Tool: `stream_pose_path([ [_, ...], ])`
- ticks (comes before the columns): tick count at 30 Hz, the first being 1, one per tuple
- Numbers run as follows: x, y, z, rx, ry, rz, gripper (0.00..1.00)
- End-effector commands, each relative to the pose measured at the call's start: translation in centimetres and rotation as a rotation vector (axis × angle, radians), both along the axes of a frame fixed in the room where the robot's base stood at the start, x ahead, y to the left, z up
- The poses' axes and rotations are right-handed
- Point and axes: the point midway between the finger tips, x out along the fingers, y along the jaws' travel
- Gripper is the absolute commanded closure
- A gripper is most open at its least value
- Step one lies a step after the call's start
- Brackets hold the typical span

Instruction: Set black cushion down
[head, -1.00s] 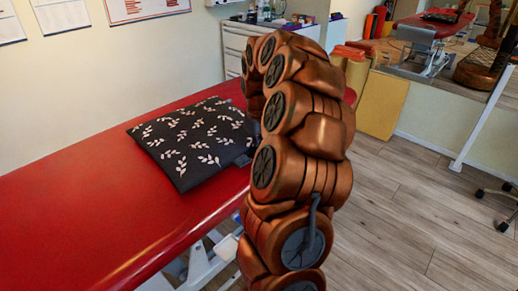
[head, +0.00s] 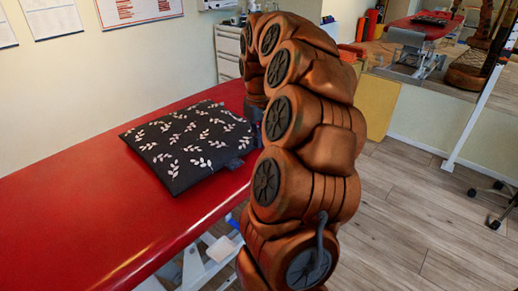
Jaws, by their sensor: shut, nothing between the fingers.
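The black cushion (head: 190,145) with a white leaf pattern lies flat on the red treatment table (head: 75,215), near its far end. A small dark tab shows at its right edge. My gripper (head: 256,122) is only partly in view, a dark shape at the cushion's right edge, largely hidden behind my arm. It is shut, with nothing held. I cannot tell whether it touches the cushion.
A white drawer cabinet (head: 229,52) stands behind the table. A yellow panel (head: 378,105) stands to the right of my arm, beside a mirror (head: 425,90). The wooden floor (head: 410,215) on the right is mostly clear, with a wheeled chair base (head: 492,205) at the edge.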

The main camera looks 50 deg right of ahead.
Motion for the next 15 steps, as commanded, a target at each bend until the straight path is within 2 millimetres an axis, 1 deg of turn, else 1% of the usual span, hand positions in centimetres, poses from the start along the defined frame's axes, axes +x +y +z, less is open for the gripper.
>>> stream_pose_path([
  [1, 0.1, 0.0, 1.0, -0.003, -0.004, 0.0, 1.0],
  [6, 0.0, -0.1, 2.9, -0.002, -0.002, -0.004, 1.0],
  [9, 0.0, -0.1, 3.3, -0.001, -0.002, -0.003, 1.0],
  [15, -0.1, 0.0, 3.3, 0.0, 0.0, -0.002, 1.0],
])
